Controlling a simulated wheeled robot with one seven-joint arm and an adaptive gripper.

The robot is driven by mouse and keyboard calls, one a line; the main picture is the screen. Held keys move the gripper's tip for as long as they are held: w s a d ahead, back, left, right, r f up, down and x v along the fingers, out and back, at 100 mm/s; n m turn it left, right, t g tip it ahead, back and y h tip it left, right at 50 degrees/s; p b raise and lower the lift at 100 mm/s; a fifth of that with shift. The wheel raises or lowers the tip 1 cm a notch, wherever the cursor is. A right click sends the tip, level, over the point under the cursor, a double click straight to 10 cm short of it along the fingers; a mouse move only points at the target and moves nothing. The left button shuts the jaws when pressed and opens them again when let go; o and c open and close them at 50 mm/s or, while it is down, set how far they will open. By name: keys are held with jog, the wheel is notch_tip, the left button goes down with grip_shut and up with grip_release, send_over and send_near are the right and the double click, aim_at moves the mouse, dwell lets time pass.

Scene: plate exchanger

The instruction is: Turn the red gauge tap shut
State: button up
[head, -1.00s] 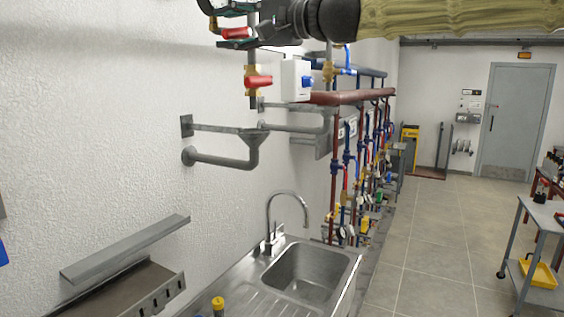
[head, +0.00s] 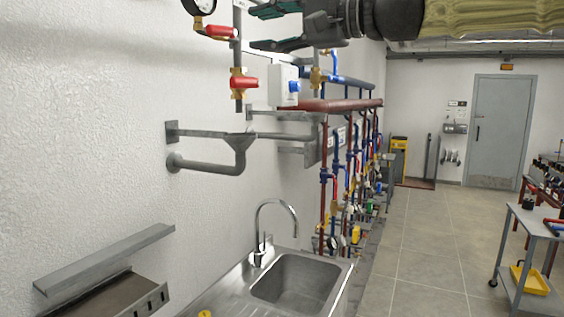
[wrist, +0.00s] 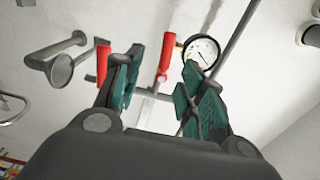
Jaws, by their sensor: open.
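The red gauge tap (head: 221,32) is a red lever on a brass fitting just below a round white-faced gauge (head: 204,3), which is cut off by the top edge of the head view. In the wrist view the red lever (wrist: 166,57) shows beyond and between my fingertips, beside the gauge (wrist: 201,52). My gripper (head: 260,28) is open and empty, just right of the tap in the head view, its fingers spread towards the wall pipe. I cannot tell the exact gap between fingers and lever; no contact shows.
A second red tap (head: 243,83) sits lower on the pipe, next to a white box with a blue knob (head: 284,86). Grey brackets (head: 210,150) stick out from the wall below. A sink (head: 295,280) stands underneath.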

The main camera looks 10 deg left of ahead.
jog(key=w+f+m+h, duration=0.1)
jog(key=w+f, duration=0.5)
jog(key=f, duration=1)
jog(key=w+f+m+h+b, duration=0.1)
jog(key=w+f+h, duration=0.3)
jog(key=f, duration=1.3)
jog(key=shift+w+d+t, duration=0.25)
jog(key=shift+w+t, duration=0.15)
jog(key=shift+w, duration=0.55)
jog(key=shift+f, duration=0.1)
